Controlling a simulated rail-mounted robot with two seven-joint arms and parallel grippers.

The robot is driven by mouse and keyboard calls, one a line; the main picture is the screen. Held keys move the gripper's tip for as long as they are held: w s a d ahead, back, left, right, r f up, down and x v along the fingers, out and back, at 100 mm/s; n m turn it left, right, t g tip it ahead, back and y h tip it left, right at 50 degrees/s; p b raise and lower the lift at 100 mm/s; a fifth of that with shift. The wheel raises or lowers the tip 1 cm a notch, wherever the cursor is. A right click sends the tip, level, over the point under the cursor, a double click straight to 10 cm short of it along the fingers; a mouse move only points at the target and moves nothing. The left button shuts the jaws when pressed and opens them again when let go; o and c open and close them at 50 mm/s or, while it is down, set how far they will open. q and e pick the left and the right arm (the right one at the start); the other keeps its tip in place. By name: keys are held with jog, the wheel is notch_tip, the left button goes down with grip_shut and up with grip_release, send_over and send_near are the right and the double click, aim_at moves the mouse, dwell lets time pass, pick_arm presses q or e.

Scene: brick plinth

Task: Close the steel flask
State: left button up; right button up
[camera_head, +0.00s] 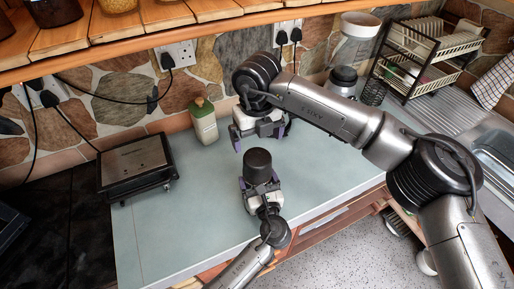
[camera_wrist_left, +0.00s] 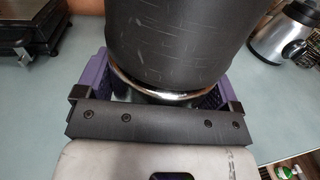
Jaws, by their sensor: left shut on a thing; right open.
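The steel flask (camera_head: 258,167) shows in the head view as a dark grey cylinder near the middle of the counter, with a dark round top. I cannot tell whether that top is a lid or an opening, and no separate lid shows. My left gripper (camera_head: 260,183) is shut on the flask low down, from the front. In the left wrist view the flask (camera_wrist_left: 180,45) is a scratched dark cylinder with a shiny steel ring low down, between the purple fingers. My right gripper (camera_head: 262,140) is open and empty, just behind the flask, fingers pointing down.
A black and steel scale (camera_head: 137,165) stands on the left of the counter (camera_head: 170,235). A blender (camera_head: 343,80) and a dish rack (camera_head: 425,55) are at the back right. The counter's left front is clear.

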jog(key=shift+r, duration=1.45)
pick_arm(q)
jog(key=o, duration=1.5)
jog(key=b+v, duration=0.1)
jog(key=v, duration=1.3)
jog(key=shift+a, duration=0.1)
pick_arm(e)
jog(key=shift+f, duration=0.55)
